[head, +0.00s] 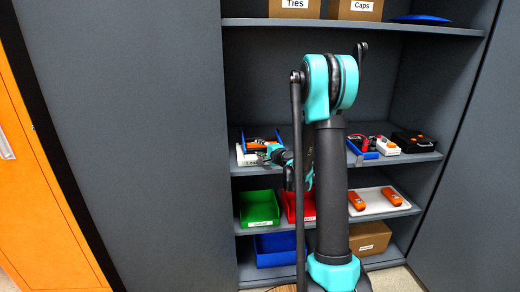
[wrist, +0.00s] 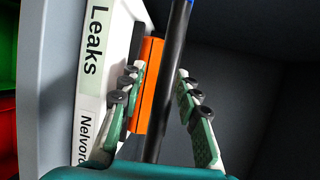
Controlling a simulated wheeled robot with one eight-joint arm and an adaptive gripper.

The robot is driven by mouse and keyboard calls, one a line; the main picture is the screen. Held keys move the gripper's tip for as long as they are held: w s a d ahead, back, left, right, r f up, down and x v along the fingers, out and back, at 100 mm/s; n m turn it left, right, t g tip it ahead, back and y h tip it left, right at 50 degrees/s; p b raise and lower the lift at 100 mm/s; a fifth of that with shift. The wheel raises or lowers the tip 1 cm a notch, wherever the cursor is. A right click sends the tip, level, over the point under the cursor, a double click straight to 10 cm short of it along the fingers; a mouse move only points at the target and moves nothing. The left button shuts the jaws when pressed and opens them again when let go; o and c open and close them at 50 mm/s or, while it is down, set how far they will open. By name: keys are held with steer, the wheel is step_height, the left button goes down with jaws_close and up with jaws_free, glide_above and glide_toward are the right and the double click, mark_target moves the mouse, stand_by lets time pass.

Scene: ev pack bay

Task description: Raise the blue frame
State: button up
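What looks like the blue frame (head: 262,133) stands on the middle shelf, left of my arm in the head view. Only part of it shows there, behind dark and orange items. In the wrist view a long dark bar with a blue end (wrist: 190,3) runs between my fingers; it may be the frame's edge in shadow. My gripper (wrist: 163,92) is open, one finger on each side of the bar. A gap shows between the bar and the right finger. An orange block (wrist: 151,85) lies beside the bar at the left finger; whether they touch is unclear.
A blue tray (head: 362,152), a white device (head: 387,146) and a black box (head: 413,142) sit right on that shelf. Green (head: 259,208) and red bins (head: 308,207) are below.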

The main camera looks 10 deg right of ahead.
steer(key=shift+c, duration=0.2)
jaws_close()
steer(key=shift+r, duration=0.1)
stand_by(0.4)
